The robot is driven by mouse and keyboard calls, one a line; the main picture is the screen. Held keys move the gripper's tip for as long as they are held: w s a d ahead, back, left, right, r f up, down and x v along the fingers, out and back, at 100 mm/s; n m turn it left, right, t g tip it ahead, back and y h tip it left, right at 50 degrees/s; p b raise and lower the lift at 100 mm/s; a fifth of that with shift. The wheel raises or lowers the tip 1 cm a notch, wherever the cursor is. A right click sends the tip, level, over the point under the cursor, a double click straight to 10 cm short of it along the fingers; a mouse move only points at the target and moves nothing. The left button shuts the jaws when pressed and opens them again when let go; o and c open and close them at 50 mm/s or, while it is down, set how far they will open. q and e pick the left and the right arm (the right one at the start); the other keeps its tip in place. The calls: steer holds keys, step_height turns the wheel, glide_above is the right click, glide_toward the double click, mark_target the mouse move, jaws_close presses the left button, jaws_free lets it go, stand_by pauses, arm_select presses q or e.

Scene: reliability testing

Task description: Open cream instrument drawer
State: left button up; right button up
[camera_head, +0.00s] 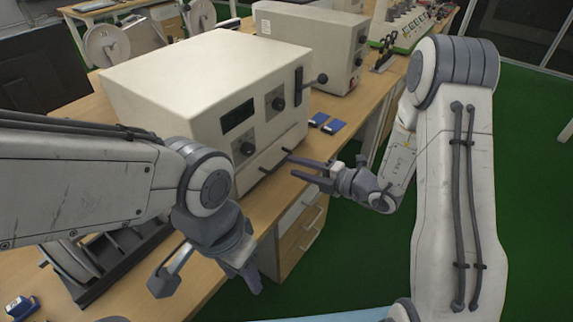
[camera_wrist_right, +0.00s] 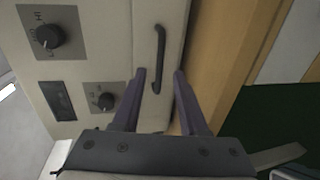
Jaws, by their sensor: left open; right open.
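The cream instrument (camera_head: 200,80) stands on the wooden bench, with dials and a dark display on its front. Its drawer (camera_wrist_right: 174,25) is a low cream panel along the bottom of that front and looks shut. The dark bar handle (camera_wrist_right: 159,58) shows in the right wrist view, and in the head view (camera_head: 273,162) it is low on the front. My right gripper (camera_head: 291,165) is open in front of the handle; in its wrist view the fingertips (camera_wrist_right: 160,72) lie to either side of the handle's near end. Contact cannot be told. My left gripper (camera_head: 205,283) is open and empty, away from the drawer.
A second cream instrument (camera_head: 318,45) stands behind on the bench. A wooden under-bench drawer unit (camera_head: 300,235) is below my right gripper. The green floor (camera_head: 355,255) to the right is clear.

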mark_target(283, 163)
steer(key=shift+x, duration=2.05)
jaws_close()
